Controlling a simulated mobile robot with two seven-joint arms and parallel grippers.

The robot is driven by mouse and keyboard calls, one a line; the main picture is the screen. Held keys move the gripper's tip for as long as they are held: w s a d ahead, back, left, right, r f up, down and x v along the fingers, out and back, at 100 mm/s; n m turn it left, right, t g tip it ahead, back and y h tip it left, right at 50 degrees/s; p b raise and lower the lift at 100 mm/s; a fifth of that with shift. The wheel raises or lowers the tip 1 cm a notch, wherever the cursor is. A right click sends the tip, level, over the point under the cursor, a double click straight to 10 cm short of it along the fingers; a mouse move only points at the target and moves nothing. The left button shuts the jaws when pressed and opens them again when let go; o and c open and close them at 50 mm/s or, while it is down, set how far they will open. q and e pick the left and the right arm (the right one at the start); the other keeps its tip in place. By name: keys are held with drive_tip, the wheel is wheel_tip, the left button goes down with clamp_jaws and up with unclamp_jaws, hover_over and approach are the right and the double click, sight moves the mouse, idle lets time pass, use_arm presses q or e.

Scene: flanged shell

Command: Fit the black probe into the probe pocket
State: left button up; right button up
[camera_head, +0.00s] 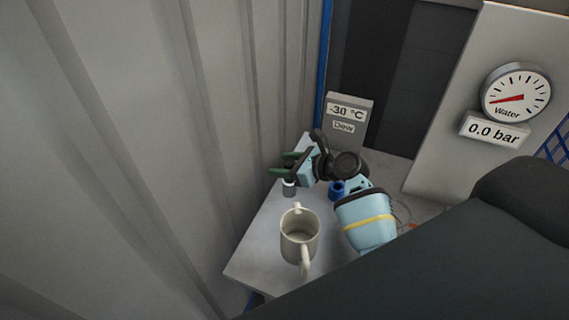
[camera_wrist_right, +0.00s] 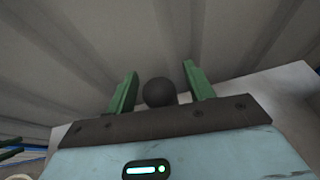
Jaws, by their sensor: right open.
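My right gripper (camera_head: 287,162) is open, with green fingers, above the far left part of the grey table. In the right wrist view, a dark round thing (camera_wrist_right: 158,92) shows between the two fingers (camera_wrist_right: 158,88), with a gap on each side. It may be the black probe, but I cannot tell for sure. A small grey cylinder with a pale top (camera_head: 289,188) stands just below the fingers in the head view. I cannot make out the probe pocket.
A cream mug (camera_head: 299,236) stands on the table (camera_head: 258,250), nearer than the gripper. A box reading -30 °C Dew (camera_head: 347,115) stands behind. A water gauge (camera_head: 516,92) is on a panel at right. A corrugated wall (camera_head: 120,150) runs close along the left.

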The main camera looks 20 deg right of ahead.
use_arm(q)
drive_tip(key=shift+w+r+p, duration=0.35)
drive_tip(key=shift+w+r, duration=0.1)
drive_tip(key=shift+r, duration=0.1)
use_arm(e)
drive_tip(key=v, duration=0.8)
drive_tip(key=shift+w+a, duration=0.1)
